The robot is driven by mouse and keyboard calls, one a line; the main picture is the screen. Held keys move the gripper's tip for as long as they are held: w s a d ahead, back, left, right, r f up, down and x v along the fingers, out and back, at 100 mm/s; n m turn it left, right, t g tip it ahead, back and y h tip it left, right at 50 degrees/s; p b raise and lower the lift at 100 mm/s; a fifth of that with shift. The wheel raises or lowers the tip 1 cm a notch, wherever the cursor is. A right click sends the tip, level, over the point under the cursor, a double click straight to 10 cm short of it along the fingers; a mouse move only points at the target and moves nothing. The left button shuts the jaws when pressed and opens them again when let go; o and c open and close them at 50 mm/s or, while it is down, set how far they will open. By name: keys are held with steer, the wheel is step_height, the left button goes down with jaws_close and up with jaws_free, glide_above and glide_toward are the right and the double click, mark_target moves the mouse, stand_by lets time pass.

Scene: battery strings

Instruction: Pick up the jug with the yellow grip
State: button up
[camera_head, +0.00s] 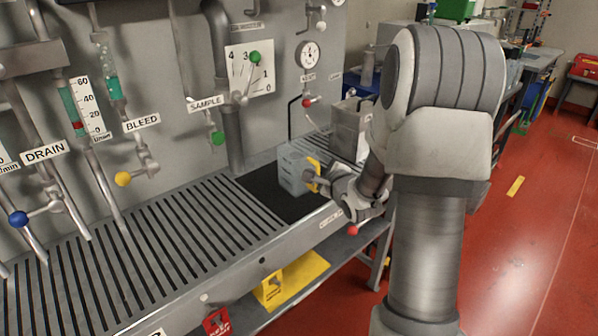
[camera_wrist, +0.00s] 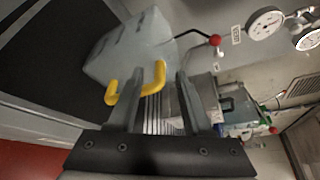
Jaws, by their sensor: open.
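The pale grey-blue jug (camera_head: 291,172) stands on the dark mat on the bench, close to the panel. Its yellow grip (camera_head: 314,168) faces my arm. In the wrist view the jug (camera_wrist: 130,48) fills the upper left and looks tilted with the camera. My gripper (camera_head: 318,183) is at the grip side of the jug. In the wrist view my gripper (camera_wrist: 158,85) is open, its two fingers apart. Part of the yellow grip (camera_wrist: 158,76) shows between them, and its other end shows left of the left finger. I cannot tell whether a finger touches it.
The dark mat (camera_head: 262,193) lies between slatted grating (camera_head: 150,250) and a grey metal box (camera_head: 350,128) to the right. A red-knobbed lever (camera_head: 307,103) hangs from the panel behind the jug. A green-knobbed sample valve (camera_head: 217,138) is to its left. A yellow item (camera_head: 290,280) sits on the lower shelf.

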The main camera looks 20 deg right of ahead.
jaws_close()
steer(key=shift+s+f, duration=0.1)
steer(key=shift+f, duration=0.1)
stand_by(1.1)
